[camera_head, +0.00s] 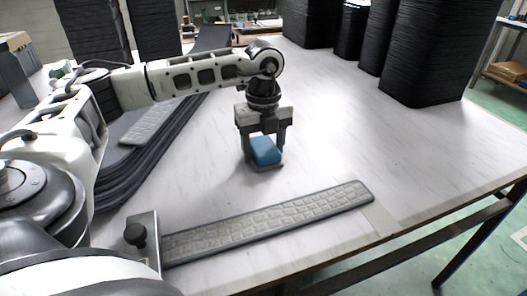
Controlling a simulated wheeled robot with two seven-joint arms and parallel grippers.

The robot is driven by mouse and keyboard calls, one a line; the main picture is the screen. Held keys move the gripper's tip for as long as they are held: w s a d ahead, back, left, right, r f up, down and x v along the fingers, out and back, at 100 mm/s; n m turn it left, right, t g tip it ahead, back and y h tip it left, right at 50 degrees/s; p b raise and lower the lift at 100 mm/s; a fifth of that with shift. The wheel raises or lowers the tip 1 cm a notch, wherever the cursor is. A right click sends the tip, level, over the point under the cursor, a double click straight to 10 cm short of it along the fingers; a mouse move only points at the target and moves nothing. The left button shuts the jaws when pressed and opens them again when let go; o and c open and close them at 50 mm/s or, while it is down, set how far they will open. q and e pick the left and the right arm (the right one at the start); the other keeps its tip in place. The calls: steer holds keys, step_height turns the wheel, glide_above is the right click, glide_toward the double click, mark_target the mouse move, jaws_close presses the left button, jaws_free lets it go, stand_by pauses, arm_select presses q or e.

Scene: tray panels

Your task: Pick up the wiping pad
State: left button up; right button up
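The wiping pad is a small blue block (265,150) with a dark lower edge, near the middle of the white table in the head view. My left gripper (265,154) points straight down over it. Its two dark fingers are spread wide, one on each side of the pad, with the tips low near the table. Whether the fingers touch the pad is hard to see. My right gripper is not in view.
A long grey textured panel (270,219) lies in front of the pad. Another panel (149,123) lies at left by dark curved strips (140,165). Tall black stacks (428,55) stand at the back right. The white table (345,135) is clear right of the pad.

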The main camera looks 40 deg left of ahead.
arm_select(q)
steer(key=c, duration=0.5)
steer(key=shift+o, duration=0.2)
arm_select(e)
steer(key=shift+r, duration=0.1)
arm_select(q)
steer(key=shift+r, duration=0.1)
steer(key=shift+r, duration=0.55)
steer(key=s+d+r, duration=0.1)
steer(key=r, duration=0.1)
steer(key=s+r, duration=0.1)
steer(key=r, duration=0.2)
steer(key=s+d+r+p, duration=0.1)
steer(key=r, duration=0.1)
steer(key=shift+s+d+r, duration=0.2)
steer(key=shift+s+d, duration=0.05)
steer(key=shift+d, duration=0.1)
steer(key=s+d+r, duration=0.4)
steer(key=s+d, duration=0.1)
steer(key=s, duration=0.2)
steer(key=shift+s+d+r+p, duration=0.2)
steer(key=shift+s+d+p, duration=0.15)
steer(key=shift+s, duration=0.05)
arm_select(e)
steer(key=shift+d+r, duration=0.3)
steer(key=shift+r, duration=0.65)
